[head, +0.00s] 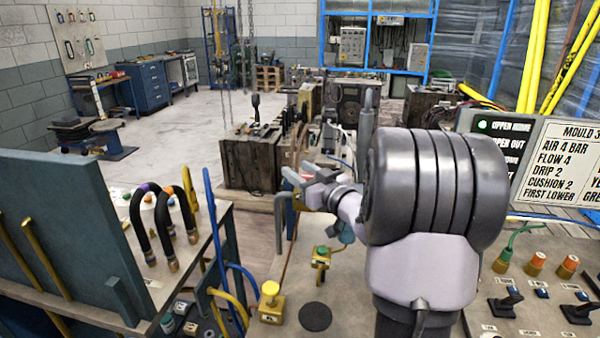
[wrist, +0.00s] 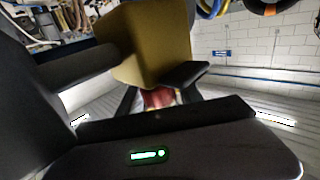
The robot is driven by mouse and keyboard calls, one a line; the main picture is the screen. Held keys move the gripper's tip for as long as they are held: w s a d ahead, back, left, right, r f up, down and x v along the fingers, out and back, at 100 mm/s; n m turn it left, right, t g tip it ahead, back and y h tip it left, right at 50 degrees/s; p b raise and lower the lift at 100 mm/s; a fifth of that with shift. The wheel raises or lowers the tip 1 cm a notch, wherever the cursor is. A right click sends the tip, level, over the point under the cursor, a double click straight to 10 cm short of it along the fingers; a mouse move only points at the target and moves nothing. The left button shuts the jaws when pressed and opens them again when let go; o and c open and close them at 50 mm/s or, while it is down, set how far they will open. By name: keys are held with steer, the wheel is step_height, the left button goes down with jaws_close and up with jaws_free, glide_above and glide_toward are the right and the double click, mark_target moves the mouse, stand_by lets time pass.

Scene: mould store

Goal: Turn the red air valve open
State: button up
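My gripper (head: 303,186) is at the end of my arm, in the middle of the head view, above the bench. A small red part (head: 290,175) shows at its fingertips. I take it for the red air valve's handle, mostly hidden by the fingers. In the wrist view a brass-yellow block (wrist: 155,45) fills the upper middle, and the red part (wrist: 158,98) shows below it, between the dark fingers (wrist: 157,92). The fingers stand apart with the red part between them. I cannot tell whether they touch it or grip it.
A brass valve with a green knob (head: 322,256) and one with a yellow knob (head: 270,293) stand on the bench below my gripper. A teal panel (head: 70,235) with black hoses is at left. A control panel (head: 540,290) with levers is at right.

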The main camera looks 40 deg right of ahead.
steer(key=shift+o, duration=0.4)
steer(key=s+a+p, duration=0.1)
steer(key=s+p, duration=0.3)
steer(key=s, duration=1.3)
steer(key=shift+s, duration=0.2)
steer(key=shift+a, duration=0.1)
